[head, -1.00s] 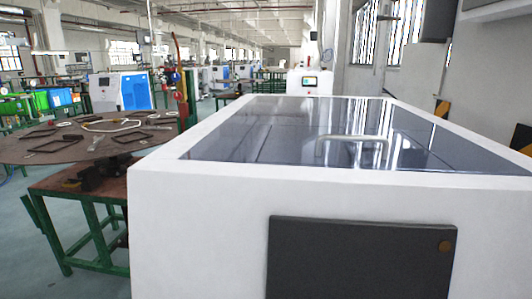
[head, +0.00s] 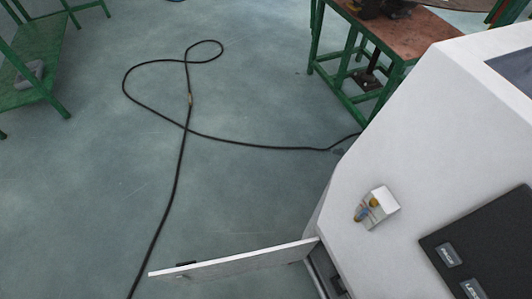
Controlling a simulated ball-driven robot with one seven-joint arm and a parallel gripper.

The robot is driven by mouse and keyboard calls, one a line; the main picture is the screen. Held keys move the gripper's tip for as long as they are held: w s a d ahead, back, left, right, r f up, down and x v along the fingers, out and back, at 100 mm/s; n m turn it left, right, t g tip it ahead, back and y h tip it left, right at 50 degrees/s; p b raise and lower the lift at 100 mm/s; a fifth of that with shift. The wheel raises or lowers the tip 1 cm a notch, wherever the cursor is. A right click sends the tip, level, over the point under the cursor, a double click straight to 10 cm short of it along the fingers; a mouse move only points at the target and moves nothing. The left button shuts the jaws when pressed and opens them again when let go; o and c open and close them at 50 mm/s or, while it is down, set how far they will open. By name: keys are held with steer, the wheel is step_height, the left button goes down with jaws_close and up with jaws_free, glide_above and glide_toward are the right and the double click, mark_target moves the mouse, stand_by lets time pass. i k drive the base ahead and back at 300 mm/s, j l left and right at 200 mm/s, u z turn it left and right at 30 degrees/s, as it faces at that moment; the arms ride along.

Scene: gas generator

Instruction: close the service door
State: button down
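The service door (head: 230,263) seems to be the thin white panel low in the head view. It stands open, sticking out to the left from the lower edge of the white generator cabinet (head: 420,130). A small dark part (head: 186,263) shows near its free end. Its inner right end meets the cabinet beside a dark opening (head: 326,272), mostly cut off by the bottom edge. My gripper is not in view.
A black cable (head: 178,170) loops across the grey floor and passes near the door's free end. A green-framed table (head: 345,50) stands behind the cabinet and a green bench (head: 35,80) at far left. The cabinet carries a small brass fitting (head: 377,205) and a dark panel (head: 490,245).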

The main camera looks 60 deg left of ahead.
mark_target(200, 273)
steer(key=k+j, duration=0.2)
steer(key=j, duration=0.25)
steer(key=k+j+z, duration=0.1)
steer(key=j, duration=0.3)
steer(key=k+j, duration=0.25)
steer(key=j, duration=0.2)
steer(key=k+j, duration=0.25)
steer(key=j, duration=0.15)
steer(key=k+j+z, duration=0.1)
steer(key=j, duration=0.35)
steer(key=k+j, duration=0.3)
steer(key=j+z, duration=0.05)
steer(key=j, duration=0.05)
